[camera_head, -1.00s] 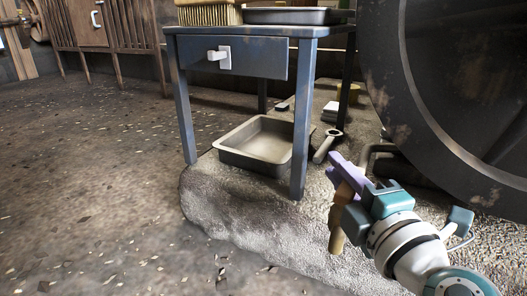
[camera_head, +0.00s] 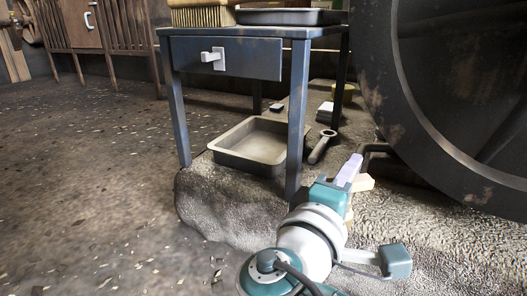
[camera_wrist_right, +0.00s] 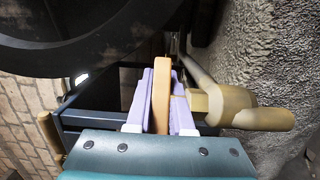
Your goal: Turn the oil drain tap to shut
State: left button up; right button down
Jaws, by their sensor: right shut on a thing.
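The oil drain tap shows in the right wrist view as a brass-coloured body (camera_wrist_right: 238,108) on the end of a pipe. Its flat orange lever (camera_wrist_right: 162,95) stands between the lavender fingers of my right gripper (camera_wrist_right: 161,100), which is shut on it. In the head view my right gripper (camera_head: 348,171) is right of the table's front leg, and a pale orange piece of the tap (camera_head: 363,183) shows beside the fingers. The rest of the tap is hidden behind my gripper and wrist there. My left gripper is in neither current view.
A big dark wheel (camera_head: 432,120) stands close on the right. A blue-grey table (camera_head: 225,57) stands left of my gripper, with a drain tray (camera_head: 226,162) on the floor below it. A wrench (camera_head: 321,147) lies beside the tray. The floor at left is open.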

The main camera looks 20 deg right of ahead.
jog(key=shift+s+d+r+m+g+h, duration=0.1)
jog(key=shift+m+g+h, duration=0.25)
jog(key=shift+m+g, duration=0.25)
jog(key=shift+s+d+m+g+h, duration=0.1)
jog(key=shift+m+g+h, duration=0.3)
jog(key=shift+g, duration=0.3)
jog(key=c, duration=0.8)
grip_release()
